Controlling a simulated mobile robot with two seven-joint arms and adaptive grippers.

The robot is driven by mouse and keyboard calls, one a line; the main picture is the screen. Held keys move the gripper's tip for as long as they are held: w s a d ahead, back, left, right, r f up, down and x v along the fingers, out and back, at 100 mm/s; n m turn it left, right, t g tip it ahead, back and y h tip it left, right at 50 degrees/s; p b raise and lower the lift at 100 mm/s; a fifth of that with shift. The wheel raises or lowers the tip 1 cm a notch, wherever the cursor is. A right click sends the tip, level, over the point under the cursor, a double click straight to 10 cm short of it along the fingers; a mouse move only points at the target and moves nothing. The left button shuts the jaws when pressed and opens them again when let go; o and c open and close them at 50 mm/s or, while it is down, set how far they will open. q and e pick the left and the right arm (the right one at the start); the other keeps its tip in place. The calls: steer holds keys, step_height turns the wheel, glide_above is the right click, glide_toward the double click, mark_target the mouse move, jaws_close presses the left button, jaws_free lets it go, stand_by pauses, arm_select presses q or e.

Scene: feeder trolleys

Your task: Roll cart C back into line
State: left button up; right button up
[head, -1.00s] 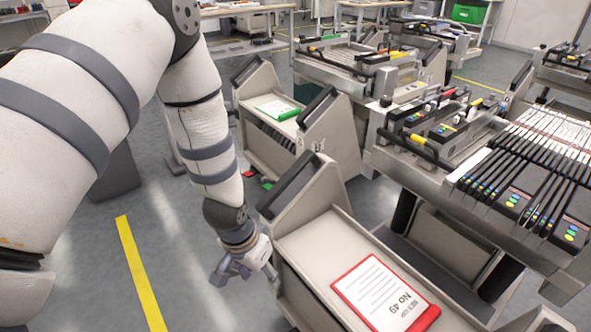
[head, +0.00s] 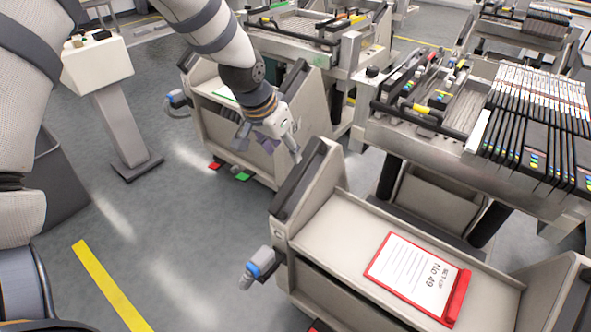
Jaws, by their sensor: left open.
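Two beige feeder carts are near me. The nearer cart (head: 345,233) carries a red clipboard (head: 415,277) marked No 49. The farther cart (head: 236,155) has a green-edged sheet on its tray. I can read no letter on either, so I cannot tell which is cart C. Each has a dark bar handle at its end, and the near handle (head: 300,180) is bare. My left gripper (head: 269,150) is open, pointing down between the two carts, and partly covers the farther one. I cannot tell if it touches anything. My right gripper is not in view.
Machines with feeder slots (head: 435,140) stand behind the carts on the right. A grey pedestal with a beige box (head: 98,60) stands at the left. A blue-ringed plug (head: 258,266) sticks out of the near cart.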

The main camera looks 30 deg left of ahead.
mark_target(296, 172)
arm_select(q)
steer(key=b+x, duration=0.2)
steer(key=x, duration=0.9)
steer(key=shift+s+d+f, duration=0.15)
steer(key=shift+f, duration=0.05)
steer(key=shift+w+f, duration=0.25)
steer(key=shift+f, duration=0.05)
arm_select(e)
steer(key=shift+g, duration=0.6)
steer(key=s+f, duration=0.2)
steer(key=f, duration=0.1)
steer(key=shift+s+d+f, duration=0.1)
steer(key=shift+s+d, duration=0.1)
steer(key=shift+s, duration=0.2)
arm_select(q)
jaws_close()
